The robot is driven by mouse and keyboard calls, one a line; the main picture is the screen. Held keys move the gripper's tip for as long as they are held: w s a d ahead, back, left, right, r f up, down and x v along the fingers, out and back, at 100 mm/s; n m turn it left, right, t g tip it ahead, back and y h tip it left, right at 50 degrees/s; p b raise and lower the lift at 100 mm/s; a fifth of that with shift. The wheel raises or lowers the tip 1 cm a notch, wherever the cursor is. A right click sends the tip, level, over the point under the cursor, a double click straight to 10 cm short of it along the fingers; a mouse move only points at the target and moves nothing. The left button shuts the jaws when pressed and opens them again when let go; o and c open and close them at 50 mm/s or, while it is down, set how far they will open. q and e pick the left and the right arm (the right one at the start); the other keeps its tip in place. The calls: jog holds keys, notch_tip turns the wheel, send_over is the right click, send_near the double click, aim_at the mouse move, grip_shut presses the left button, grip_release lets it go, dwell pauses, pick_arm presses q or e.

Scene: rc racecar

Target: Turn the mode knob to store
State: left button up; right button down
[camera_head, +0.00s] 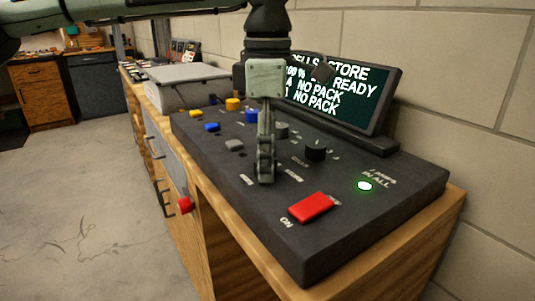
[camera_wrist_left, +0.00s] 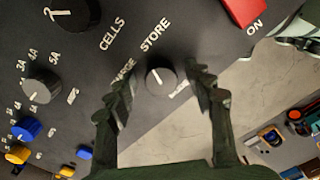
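The mode knob (camera_wrist_left: 160,80) is a small dark grey round knob with a white pointer line, on the black charger panel (camera_head: 390,190). In the left wrist view STORE is printed above it, a partly covered label reading like CHARGE is to its left, and another label is half hidden at right. The pointer slants up and to the left. My left gripper (camera_wrist_left: 155,95) is open, one finger on each side of the knob, with gaps visible. In the head view my left gripper (camera_head: 266,170) points down at the panel and hides the knob. My right gripper is not in view.
The screen (camera_head: 350,90) behind the panel shows STORE, READY and NO PACK. Nearby are a black cells knob (camera_head: 315,150), a grey knob (camera_wrist_left: 41,87), blue and yellow knobs, a red switch (camera_head: 311,207) and a lit green button (camera_head: 365,186). A block wall stands behind.

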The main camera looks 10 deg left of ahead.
pick_arm(q)
notch_tip(320, 180, up, 12)
dwell(0.6)
